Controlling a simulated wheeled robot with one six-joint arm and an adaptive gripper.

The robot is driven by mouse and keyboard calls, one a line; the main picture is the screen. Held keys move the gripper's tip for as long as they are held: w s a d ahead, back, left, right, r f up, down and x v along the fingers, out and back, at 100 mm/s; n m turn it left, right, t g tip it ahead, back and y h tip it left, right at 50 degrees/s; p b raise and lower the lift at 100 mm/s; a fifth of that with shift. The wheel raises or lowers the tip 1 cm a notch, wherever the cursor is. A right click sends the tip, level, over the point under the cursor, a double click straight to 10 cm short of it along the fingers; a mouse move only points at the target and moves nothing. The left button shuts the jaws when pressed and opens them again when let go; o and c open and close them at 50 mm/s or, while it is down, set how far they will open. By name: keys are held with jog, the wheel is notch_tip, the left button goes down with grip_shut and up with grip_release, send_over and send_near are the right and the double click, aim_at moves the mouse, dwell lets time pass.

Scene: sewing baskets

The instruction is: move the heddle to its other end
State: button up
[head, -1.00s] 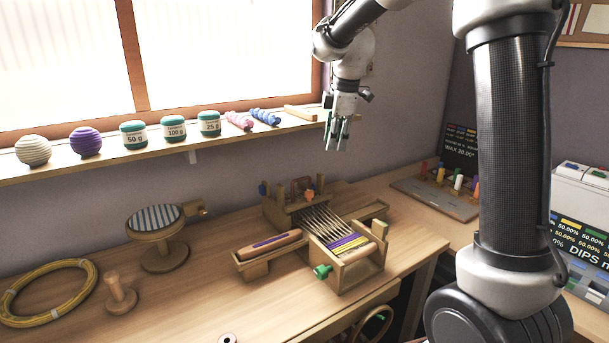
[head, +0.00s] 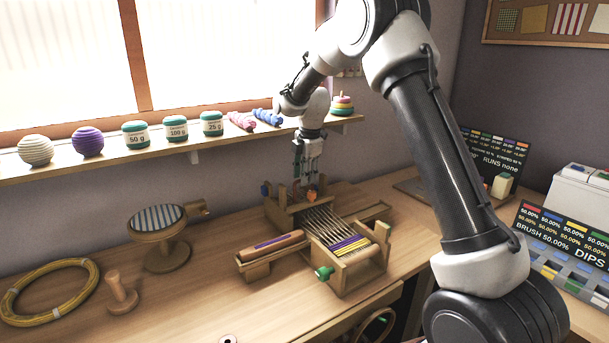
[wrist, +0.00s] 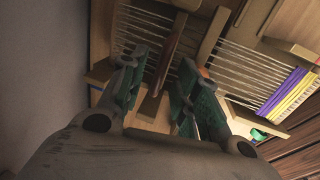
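The small wooden loom (head: 345,278) stands on the bench, with pale warp threads (head: 325,222) and purple and yellow weaving at its near end. My gripper (head: 307,180) points down over the loom's far end, near an orange knob (head: 311,196). In the wrist view, my gripper (wrist: 158,66) is open, with its two green-padded fingers apart. A reddish-brown bar, apparently the heddle (wrist: 171,50), lies across the threads and shows between the fingers. I see no clear contact with it. In the head view the gripper hides most of that part.
A shuttle-like wooden piece (head: 272,246) lies along the loom's left side. A round striped stand (head: 157,219), a yellow coil (head: 50,292) and a wooden peg (head: 121,291) are further left. The window shelf (head: 100,160) with jars and yarn runs behind the gripper.

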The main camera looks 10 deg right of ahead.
jog(key=shift+f, duration=0.1)
grip_shut()
jog(key=shift+w+r, duration=0.1)
jog(key=shift+r, duration=2.65)
grip_release()
